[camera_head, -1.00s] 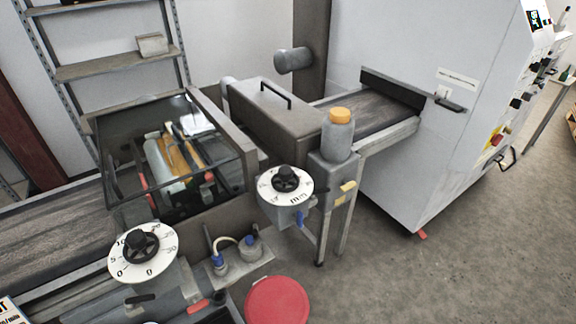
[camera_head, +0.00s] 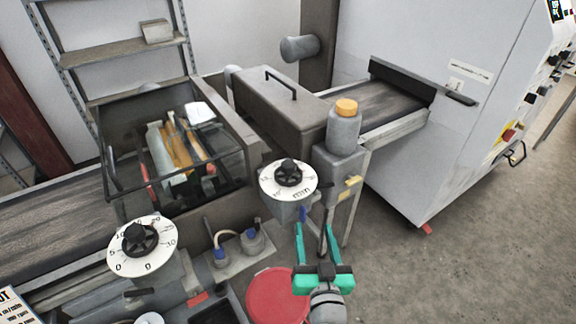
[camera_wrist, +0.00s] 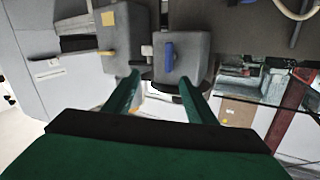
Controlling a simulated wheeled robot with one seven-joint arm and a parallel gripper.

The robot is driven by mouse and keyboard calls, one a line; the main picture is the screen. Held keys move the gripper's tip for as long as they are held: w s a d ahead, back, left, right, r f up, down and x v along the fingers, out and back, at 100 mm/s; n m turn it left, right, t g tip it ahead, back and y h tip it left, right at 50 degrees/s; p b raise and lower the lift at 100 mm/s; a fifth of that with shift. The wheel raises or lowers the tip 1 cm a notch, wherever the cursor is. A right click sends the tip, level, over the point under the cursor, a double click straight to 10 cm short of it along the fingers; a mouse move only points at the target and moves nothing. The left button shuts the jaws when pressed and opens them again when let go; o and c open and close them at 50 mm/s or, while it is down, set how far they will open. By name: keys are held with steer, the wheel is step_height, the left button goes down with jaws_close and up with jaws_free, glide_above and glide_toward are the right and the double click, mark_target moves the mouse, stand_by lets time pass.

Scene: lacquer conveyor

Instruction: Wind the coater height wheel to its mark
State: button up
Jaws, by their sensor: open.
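A white dial marked "mm" with a black knob, which looks like the coater height wheel (camera_head: 288,180), sits on a grey block at the front of the coater. A second white numbered dial (camera_head: 143,247) with a black knob is at lower left. My gripper (camera_head: 314,228) has green fingers spread open and empty, just below and right of the mm dial, apart from its knob. In the wrist view my gripper (camera_wrist: 160,80) frames a grey block with a blue lever (camera_wrist: 169,57); a white dial edge shows low between the fingers. The marks are too small to read surely.
A grey bottle with an orange cap (camera_head: 345,128) stands just right of the mm dial. A red round lid (camera_head: 277,297) lies below it. The glass-covered coater (camera_head: 120,183) and conveyor (camera_head: 50,222) are left, a large white cabinet (camera_head: 430,130) right. Floor at lower right is clear.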

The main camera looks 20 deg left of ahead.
mark_target(290, 171)
steer(key=w+a+r+n+g+y, duration=0.25)
steer(key=a+r+n+y, duration=0.2)
steer(key=r, duration=0.55)
steer(key=shift+t+h, duration=0.25)
steer(key=shift+t, duration=0.2)
steer(key=x, duration=1.1)
steer(key=shift+w+d+r, duration=0.1)
steer(key=shift+w+d, duration=0.05)
steer(key=shift+w, duration=0.15)
steer(key=c, duration=1)
steer(key=shift+c, duration=0.2)
